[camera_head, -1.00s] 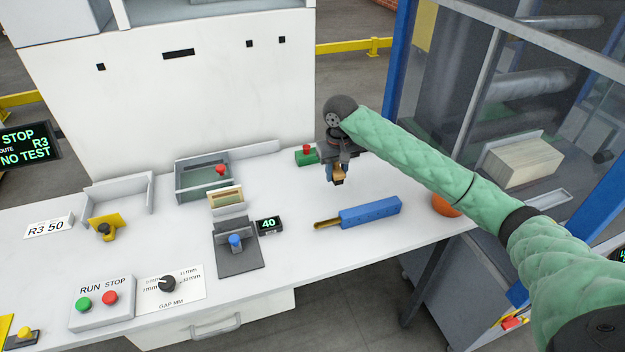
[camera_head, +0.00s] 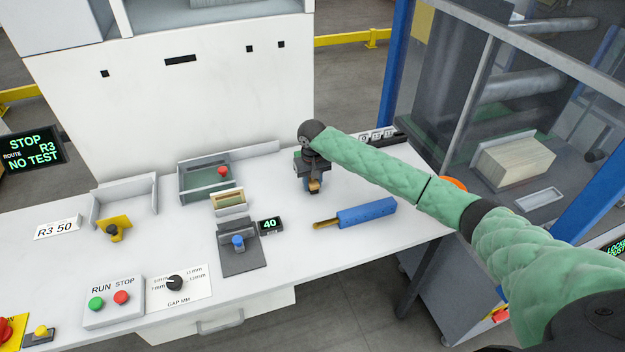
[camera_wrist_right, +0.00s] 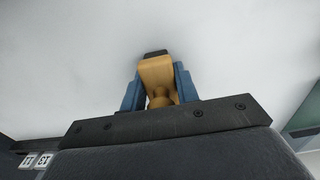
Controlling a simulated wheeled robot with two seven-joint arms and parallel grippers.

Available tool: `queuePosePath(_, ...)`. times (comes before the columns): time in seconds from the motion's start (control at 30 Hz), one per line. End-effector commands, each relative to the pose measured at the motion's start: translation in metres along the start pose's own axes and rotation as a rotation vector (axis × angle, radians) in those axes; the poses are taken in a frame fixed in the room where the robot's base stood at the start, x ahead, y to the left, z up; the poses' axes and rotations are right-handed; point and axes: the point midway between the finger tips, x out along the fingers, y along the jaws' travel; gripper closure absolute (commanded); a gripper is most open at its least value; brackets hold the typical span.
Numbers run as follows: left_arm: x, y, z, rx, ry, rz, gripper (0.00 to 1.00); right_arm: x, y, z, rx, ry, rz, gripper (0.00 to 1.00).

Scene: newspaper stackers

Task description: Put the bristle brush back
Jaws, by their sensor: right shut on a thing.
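My right gripper (camera_head: 313,187) hangs over the back middle of the white bench, with its fingers pointing down. It is shut on a small tan wooden piece with a dark end, which I take to be the bristle brush (camera_head: 314,188). In the right wrist view the brush (camera_wrist_right: 157,72) sits between the two blue fingers, with white surface behind it. The fingers hide part of it. I cannot tell how far above the bench it is. My left gripper is not in view.
To the left stand a small cream-edged box (camera_head: 228,200), a grey-green tray (camera_head: 190,185) and a dark plate with a blue knob (camera_head: 238,262). A dark rack with numbered tags (camera_head: 376,136) is behind my arm.

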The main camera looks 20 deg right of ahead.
Motion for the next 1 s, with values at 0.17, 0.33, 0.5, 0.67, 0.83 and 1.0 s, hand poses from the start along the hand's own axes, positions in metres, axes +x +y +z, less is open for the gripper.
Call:
queuePosePath(0.17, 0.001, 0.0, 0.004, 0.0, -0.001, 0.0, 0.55, 0.003, 0.0, 0.0, -0.001, 0.001, 0.0, 0.93)
queuePosePath(0.33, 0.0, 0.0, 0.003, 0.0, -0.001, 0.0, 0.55, 0.003, 0.0, 0.0, -0.001, 0.001, 0.0, 0.93)
queuePosePath(0.5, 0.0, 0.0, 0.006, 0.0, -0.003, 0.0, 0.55, 0.005, 0.0, 0.0, -0.001, 0.001, 0.0, 0.54)
queuePosePath(0.67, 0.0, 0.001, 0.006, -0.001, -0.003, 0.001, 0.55, 0.005, 0.0, 0.0, -0.001, 0.001, 0.0, 0.48)
queuePosePath(0.83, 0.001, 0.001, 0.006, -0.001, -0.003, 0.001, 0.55, 0.004, 0.0, 0.0, -0.001, 0.001, 0.0, 0.48)
queuePosePath(1.0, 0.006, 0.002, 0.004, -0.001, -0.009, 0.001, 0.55, -0.005, 0.0, -0.001, -0.001, 0.002, 0.0, 0.48)
